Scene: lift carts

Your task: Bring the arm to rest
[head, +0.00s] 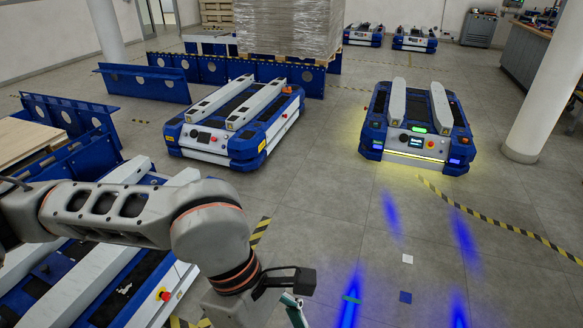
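My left arm comes in from the left across the lower part of the head view, bent with its wrist pointing down. Only the top of my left gripper (294,307) shows at the bottom edge. Its fingertips are cut off by the frame, so I cannot see whether it is open or shut or holds anything. My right arm and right gripper are not in view.
A blue-and-white lift cart (206,138) stands centre left. Another, lit cart (415,143) stands right of it. A third cart (95,280) lies partly behind my arm. A white pillar (546,90) stands at right. Blue racks (147,82) stand left. The floor at lower right is open.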

